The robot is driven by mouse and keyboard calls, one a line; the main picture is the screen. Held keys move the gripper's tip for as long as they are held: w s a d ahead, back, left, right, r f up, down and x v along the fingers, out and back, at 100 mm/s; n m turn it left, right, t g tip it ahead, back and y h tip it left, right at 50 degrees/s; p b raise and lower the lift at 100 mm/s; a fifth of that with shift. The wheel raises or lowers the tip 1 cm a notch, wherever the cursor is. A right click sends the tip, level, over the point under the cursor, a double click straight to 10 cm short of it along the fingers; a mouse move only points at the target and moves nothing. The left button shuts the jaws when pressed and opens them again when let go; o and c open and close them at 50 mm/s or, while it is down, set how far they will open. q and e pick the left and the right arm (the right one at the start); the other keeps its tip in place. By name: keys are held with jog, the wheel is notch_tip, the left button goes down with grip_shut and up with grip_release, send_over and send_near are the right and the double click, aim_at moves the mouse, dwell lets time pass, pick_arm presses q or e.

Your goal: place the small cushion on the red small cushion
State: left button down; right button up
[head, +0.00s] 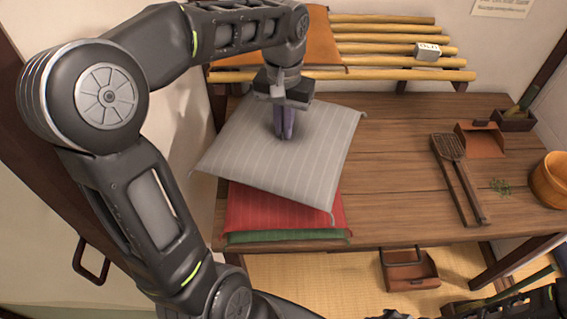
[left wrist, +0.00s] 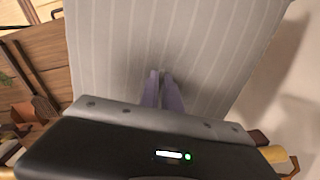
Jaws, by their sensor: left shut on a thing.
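A grey striped small cushion (head: 309,139) is pinched at its middle by my left gripper (head: 285,137). It is slightly tilted and overlaps the red small cushion (head: 262,209) below it. The red cushion shows only along its front part and lies on a green cushion (head: 285,237) at the table's left side. Whether the grey cushion touches the red one is hard to tell. In the left wrist view the grey cushion (left wrist: 205,45) fills the upper middle, with the fingers of my left gripper (left wrist: 162,75) shut on it. My right gripper cannot be made out clearly.
The wooden table (head: 400,150) has free room right of the cushions.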

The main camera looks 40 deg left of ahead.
aim_at(284, 145)
pick_arm(q)
jog(key=shift+f, duration=3.1)
jog(key=shift+f+p, duration=0.35)
jog(key=shift+f, duration=1.55)
jog(key=shift+f, duration=0.1)
jog(key=c, duration=1.6)
grip_release()
jog(key=shift+o, duration=0.2)
notch_tip(284, 145, up, 12)
jog(key=shift+r, duration=0.15)
